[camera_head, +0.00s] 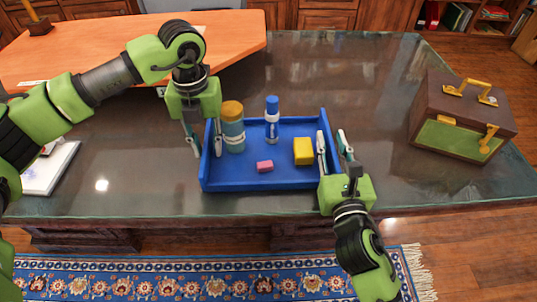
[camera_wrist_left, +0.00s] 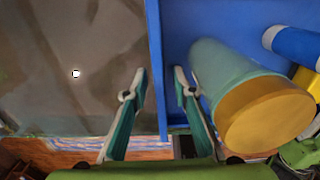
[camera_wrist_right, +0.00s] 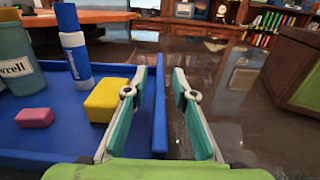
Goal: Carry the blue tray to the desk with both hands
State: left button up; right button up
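The blue tray (camera_head: 258,184) lies flat on the glossy dark desk top. It holds a teal jar with a yellow-brown lid (camera_head: 232,128), a blue-and-white marker or glue stick (camera_head: 271,122), a yellow block (camera_head: 303,151) and a pink eraser (camera_head: 265,166). My left gripper (camera_head: 207,155) is open, with one finger on each side of the tray's left wall (camera_wrist_left: 153,60). My right gripper (camera_head: 331,133) is open, with its fingers on either side of the right wall (camera_wrist_right: 159,110). Gaps show between fingers and walls.
A brown and green case (camera_head: 463,115) stands on the right of the dark surface. An orange wooden desk top (camera_head: 140,45) is at the back left. White papers (camera_head: 48,168) lie at the left. A patterned rug (camera_head: 200,280) covers the floor in front.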

jog(key=shift+s, duration=0.6)
pick_arm(q)
notch_tip(320, 180, up, 12)
pick_arm(e)
jog(key=s, duration=1)
jog(key=shift+s+d, duration=0.35)
jog(key=shift+s, duration=0.05)
